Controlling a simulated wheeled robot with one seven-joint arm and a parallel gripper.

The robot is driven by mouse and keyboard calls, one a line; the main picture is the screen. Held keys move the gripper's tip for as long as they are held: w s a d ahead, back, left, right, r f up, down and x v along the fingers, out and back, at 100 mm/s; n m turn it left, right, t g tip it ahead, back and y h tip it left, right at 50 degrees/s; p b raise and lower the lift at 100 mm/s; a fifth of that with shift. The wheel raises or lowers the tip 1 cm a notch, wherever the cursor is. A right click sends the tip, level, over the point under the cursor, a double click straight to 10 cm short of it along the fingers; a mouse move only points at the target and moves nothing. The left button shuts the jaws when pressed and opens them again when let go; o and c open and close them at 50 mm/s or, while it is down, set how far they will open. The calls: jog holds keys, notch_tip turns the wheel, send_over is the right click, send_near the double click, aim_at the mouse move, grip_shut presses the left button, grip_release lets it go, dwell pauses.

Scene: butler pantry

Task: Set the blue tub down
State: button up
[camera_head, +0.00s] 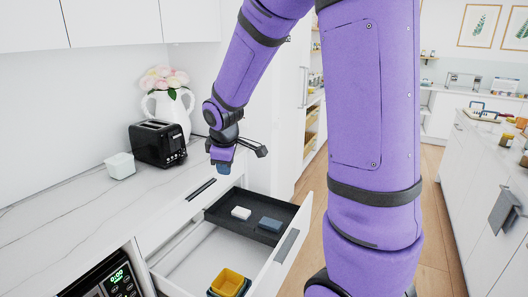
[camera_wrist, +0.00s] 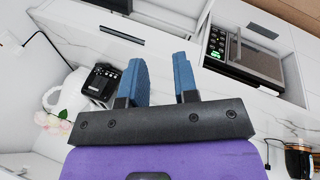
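The drawer (camera_head: 206,252) below the counter stands open. In its near part sits a yellow tub (camera_head: 231,281). Dark blue edges of what looks like the blue tub (camera_head: 246,288) show around and below the yellow tub; the picture's lower edge cuts it off. My gripper (camera_head: 223,168) hangs above the counter edge near the far end of the drawer, apart from the tubs. In the wrist view, the two blue fingers of my gripper (camera_wrist: 161,80) stand apart with nothing visible between them.
A dark tray (camera_head: 251,236) at the drawer's far end holds a flat white piece (camera_head: 241,213) and a flat blue piece (camera_head: 270,224). On the counter stand a white tub (camera_head: 120,165), a black toaster (camera_head: 158,142) and a white flower vase (camera_head: 172,108). An oven (camera_head: 110,284) is at lower left.

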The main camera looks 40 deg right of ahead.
jog(key=s+a+r+m, duration=0.2)
jog(key=s+r, duration=0.2)
jog(key=s, duration=0.4)
jog(key=s+a+r+m+t+y, duration=0.1)
jog(key=s+a+r+m, duration=0.2)
jog(key=s+r, duration=0.2)
jog(key=s+a+r+m+y, duration=0.1)
jog(key=s+a+r+m, duration=0.2)
jog(key=s, duration=0.8)
notch_tip(320, 180, up, 2)
jog(key=shift+s+r+t, duration=0.25)
jog(key=shift+s+t, duration=0.15)
